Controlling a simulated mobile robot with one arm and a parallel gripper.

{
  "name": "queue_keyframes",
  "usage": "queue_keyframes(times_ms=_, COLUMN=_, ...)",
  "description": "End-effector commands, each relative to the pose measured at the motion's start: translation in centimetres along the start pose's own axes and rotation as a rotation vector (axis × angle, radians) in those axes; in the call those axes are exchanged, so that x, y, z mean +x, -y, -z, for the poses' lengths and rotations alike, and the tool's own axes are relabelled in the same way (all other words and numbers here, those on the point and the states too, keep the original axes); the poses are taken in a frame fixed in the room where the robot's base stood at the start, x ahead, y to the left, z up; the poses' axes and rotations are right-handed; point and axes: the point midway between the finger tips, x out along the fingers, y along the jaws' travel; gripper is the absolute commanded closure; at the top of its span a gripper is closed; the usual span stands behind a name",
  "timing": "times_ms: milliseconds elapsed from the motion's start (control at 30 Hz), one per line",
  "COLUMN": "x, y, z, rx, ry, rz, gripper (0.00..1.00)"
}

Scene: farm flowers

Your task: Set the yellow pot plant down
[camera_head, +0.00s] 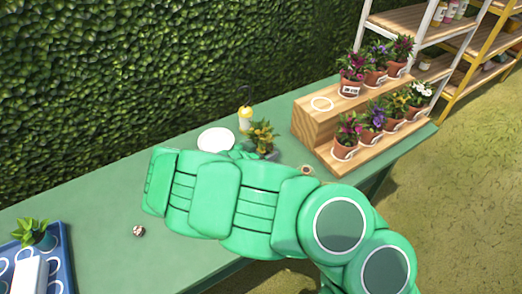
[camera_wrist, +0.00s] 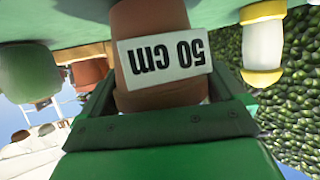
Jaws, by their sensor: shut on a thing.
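The yellow pot plant (camera_head: 262,134) has yellow-orange flowers and green leaves, and is over the back part of the green table in the head view. In the wrist view its terracotta pot (camera_wrist: 150,20) fills the middle, with a white "50 cm" label upside down. My gripper (camera_wrist: 165,100) is shut on this pot, one finger on each side. In the head view my arm hides most of the gripper and part of the pot. I cannot tell whether the pot's base touches the table.
A white plate (camera_head: 216,139) and a yellow-white bottle (camera_head: 245,118) are behind the arm. A blue tray (camera_head: 66,262) is at left. A small ball (camera_head: 138,231) lies mid-table.

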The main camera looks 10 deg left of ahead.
Motion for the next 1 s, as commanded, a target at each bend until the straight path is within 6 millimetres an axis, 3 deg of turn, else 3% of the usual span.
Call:
queue_keyframes(times_ms=467, x=0.3, y=0.0, z=-0.6, rx=0.000, ry=-0.001, rz=0.000, gripper=0.60)
queue_keyframes(times_ms=500, x=0.2, y=0.0, z=-0.6, rx=0.000, ry=-0.001, rz=0.000, gripper=0.00)
queue_keyframes(times_ms=867, x=0.1, y=0.1, z=-0.4, rx=0.000, ry=0.000, rz=0.001, gripper=0.00)
queue_keyframes(times_ms=1000, x=-1.3, y=0.2, z=-0.3, rx=-0.001, ry=-0.001, rz=0.005, gripper=0.00)
